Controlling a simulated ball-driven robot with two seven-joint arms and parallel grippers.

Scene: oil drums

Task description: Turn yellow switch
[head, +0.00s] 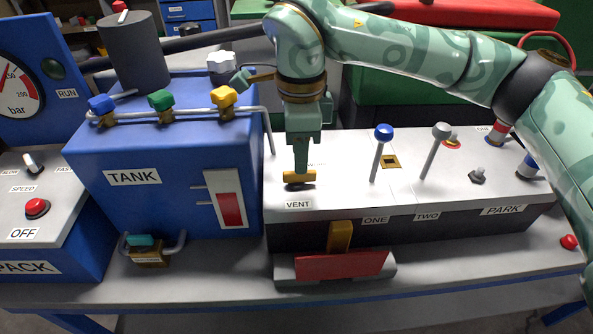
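The yellow switch (299,178) is a short yellow bar on a dark base, on the light panel above the VENT label. My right gripper (301,171) comes straight down from above, with its fingertips at the top middle of the bar. The fingers overlap in this view, so I cannot tell whether they are closed on it. The bar lies roughly left to right in the picture. My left gripper is not in view.
The blue TANK box (128,207) stands to the left with blue, green and yellow valve handles (224,97) on top. Levers with a blue knob (383,132) and a grey knob (441,131) rise right of the switch. A red-fronted block (340,265) sits in front.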

